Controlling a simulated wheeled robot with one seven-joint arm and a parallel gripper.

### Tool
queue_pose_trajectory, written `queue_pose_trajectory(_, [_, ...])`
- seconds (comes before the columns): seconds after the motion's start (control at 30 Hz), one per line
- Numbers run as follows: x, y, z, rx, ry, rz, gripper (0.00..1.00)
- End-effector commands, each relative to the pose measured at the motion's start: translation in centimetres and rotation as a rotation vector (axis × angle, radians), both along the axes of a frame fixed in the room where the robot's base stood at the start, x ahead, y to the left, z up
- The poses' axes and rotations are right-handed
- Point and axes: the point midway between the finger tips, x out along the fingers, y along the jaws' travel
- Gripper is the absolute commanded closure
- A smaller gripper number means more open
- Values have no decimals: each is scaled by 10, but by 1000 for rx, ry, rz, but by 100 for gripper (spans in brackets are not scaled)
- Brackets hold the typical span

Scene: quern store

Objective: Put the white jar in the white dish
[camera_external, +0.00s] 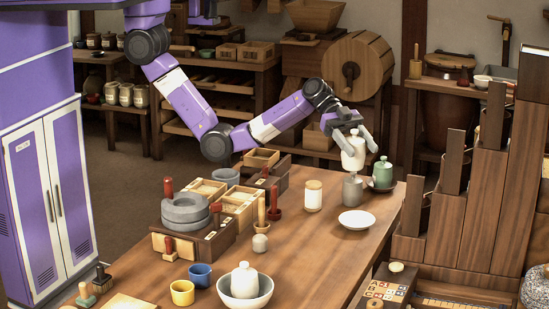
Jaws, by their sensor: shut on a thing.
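My gripper (356,135) is at the far right part of the table, its fingers pointing down and shut on a white jar (353,154). The jar looks upright and held up in the air, above and behind a grey cup (352,189); its exact height is hard to tell. The white dish (357,220) is shallow, round and empty. It lies on the table near the right edge, nearer the camera than the jar. Another white lidded jar (244,279) sits in a grey bowl (226,298) at the front.
A green jar (382,173) stands close to the right of my gripper. A labelled jar (313,196) stands left of the grey cup. A stone quern (185,211) and wooden boxes (240,203) fill the left side. Bare tabletop (315,250) lies in front of the dish.

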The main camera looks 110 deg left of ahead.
Motion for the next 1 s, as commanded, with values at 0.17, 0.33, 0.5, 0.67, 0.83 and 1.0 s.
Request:
queue_pose_trajectory(0.17, [5,44,3,1,-5,103,100])
queue_pose_trajectory(0.33, [9,57,-4,3,-5,150,100])
queue_pose_trajectory(0.5, [9,57,-39,0,0,153,100])
queue_pose_trajectory(0.67, [9,57,-77,-1,0,154,100])
queue_pose_trajectory(0.83, [8,57,-117,0,-1,153,100])
queue_pose_trajectory(1.0, [9,57,-144,0,-3,153,100])
